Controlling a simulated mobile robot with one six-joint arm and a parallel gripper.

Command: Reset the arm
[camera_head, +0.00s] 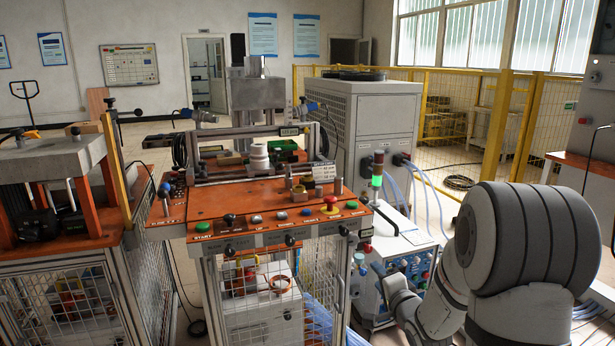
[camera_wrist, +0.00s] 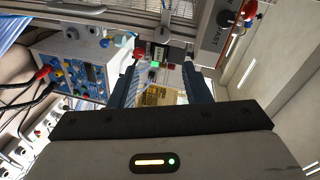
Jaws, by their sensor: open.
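My arm (camera_head: 475,265) reaches in from the lower right of the head view, bent at a large grey joint. My gripper (camera_head: 382,276) is low, at the right side of the orange workstation and close in the picture to the white-and-blue control box. Its far parts are partly hidden by the arm. In the wrist view my gripper (camera_wrist: 160,78) shows two dark blue fingers spread apart, with nothing held between them.
The orange workstation table (camera_head: 240,198) carries buttons, a red emergency stop (camera_head: 330,204) and a white cylinder (camera_head: 259,158). A control box (camera_head: 408,262) with hoses stands right of it, below a green-lit signal light (camera_head: 377,170). It also shows in the wrist view (camera_wrist: 85,62).

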